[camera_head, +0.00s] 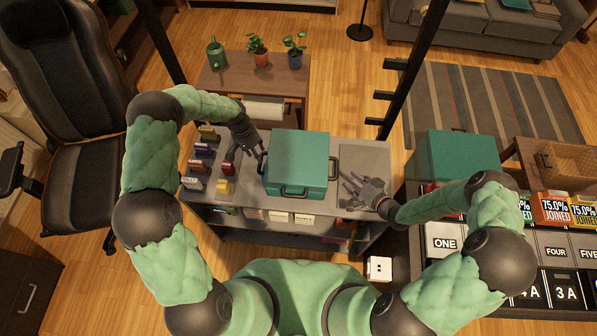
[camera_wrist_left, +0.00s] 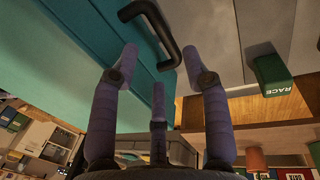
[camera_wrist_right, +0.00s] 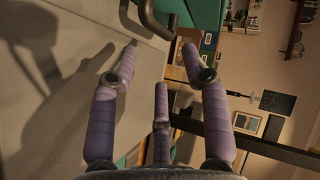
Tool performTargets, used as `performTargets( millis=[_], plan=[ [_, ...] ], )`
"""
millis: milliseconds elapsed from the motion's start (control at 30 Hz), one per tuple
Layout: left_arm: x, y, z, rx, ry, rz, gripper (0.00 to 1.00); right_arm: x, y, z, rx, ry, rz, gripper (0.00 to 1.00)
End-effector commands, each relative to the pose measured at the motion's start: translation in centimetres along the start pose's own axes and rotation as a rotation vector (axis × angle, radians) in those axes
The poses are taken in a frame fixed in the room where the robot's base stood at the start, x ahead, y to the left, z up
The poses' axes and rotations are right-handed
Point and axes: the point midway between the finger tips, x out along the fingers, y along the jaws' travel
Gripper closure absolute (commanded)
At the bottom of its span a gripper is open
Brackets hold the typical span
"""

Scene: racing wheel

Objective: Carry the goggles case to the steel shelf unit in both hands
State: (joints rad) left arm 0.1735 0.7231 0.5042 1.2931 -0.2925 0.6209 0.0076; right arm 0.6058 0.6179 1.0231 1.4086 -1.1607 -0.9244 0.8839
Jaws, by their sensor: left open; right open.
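A teal lidded case (camera_head: 298,160) with dark handles, which fits the goggles case, rests on a grey shelf unit (camera_head: 358,160) with lower shelves. Whether this unit is the steel shelf unit I cannot tell. My left gripper (camera_head: 240,152) is open at the case's left side. In the left wrist view a black handle (camera_wrist_left: 150,22) lies just beyond its spread fingertips. My right gripper (camera_head: 357,190) is open over the grey top, right of the case. In the right wrist view a dark handle (camera_wrist_right: 151,18) shows ahead of its open fingers. Neither gripper holds anything.
Small coloured boxes (camera_head: 206,155) stand left of the case. A second teal box (camera_head: 458,153) stands at the right, near signs and number plates (camera_head: 447,240). A wooden table (camera_head: 230,80) with potted plants is behind. An office chair (camera_head: 65,110) stands left.

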Motion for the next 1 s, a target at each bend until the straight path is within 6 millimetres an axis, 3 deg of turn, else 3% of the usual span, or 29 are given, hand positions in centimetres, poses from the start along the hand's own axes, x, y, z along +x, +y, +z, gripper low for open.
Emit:
performTargets(
  millis=[100,267,1000],
  plan=[
    [0.0,0.0,0.0,0.000,0.000,0.000,0.53,-1.5,0.1,-0.1,0.001,0.002,0.002,0.53],
    [0.0,0.0,0.0,0.000,0.000,0.000,0.53,-2.3,0.0,0.0,-0.001,0.000,0.000,0.53],
    [0.0,0.0,0.0,0.000,0.000,0.000,0.53,-2.4,0.0,0.0,-0.001,0.000,0.000,0.53]
  ],
)
